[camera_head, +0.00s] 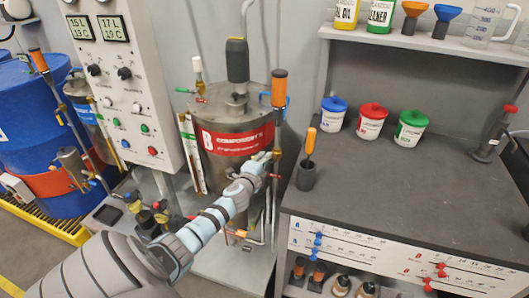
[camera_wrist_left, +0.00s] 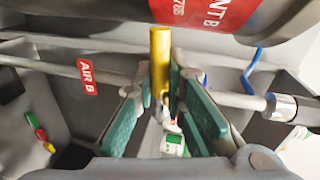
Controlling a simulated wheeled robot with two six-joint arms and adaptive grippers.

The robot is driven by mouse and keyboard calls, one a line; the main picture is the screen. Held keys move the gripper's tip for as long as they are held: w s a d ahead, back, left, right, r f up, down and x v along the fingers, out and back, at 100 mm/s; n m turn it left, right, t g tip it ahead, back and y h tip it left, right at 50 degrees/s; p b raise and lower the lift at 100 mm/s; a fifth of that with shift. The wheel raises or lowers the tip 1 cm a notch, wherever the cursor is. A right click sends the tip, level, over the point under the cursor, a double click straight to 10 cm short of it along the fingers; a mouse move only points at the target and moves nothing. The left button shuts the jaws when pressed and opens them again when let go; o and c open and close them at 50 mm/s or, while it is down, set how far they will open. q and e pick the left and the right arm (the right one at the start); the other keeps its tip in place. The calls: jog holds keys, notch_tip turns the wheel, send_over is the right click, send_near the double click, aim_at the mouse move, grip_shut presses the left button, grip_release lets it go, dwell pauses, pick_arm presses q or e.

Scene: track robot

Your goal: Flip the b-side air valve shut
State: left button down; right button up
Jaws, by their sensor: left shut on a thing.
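The b-side tank (camera_head: 235,160), with a red "B COMPONENT" label, stands at the back centre. In the left wrist view, a pipe carries a red "AIR B" tag (camera_wrist_left: 87,77). A yellow valve handle (camera_wrist_left: 160,48) stands across that pipe line, upright in the picture. My left gripper (camera_head: 265,160) is at the right side of the tank. In the wrist view its green-padded fingers (camera_wrist_left: 165,92) are shut on the lower part of the yellow handle. The fingers hide the valve body. My right gripper is not in view.
A blue lever (camera_wrist_left: 252,66) sits close right of the fingers on the pipe line. The workbench (camera_head: 390,180) is right of my gripper, with an orange-handled tool in a dark holder (camera_head: 305,176) near its left edge. A control panel (camera_head: 128,95) stands left.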

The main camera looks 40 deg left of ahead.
pick_arm(q)
jog(key=shift+m, duration=0.5)
jog(key=c, duration=1.6)
grip_release()
jog(key=shift+d+r, duration=0.1)
jog(key=shift+r, duration=0.05)
jog(key=shift+c, duration=0.2)
jog(key=v, duration=1.2)
jog(key=shift+d, duration=0.1)
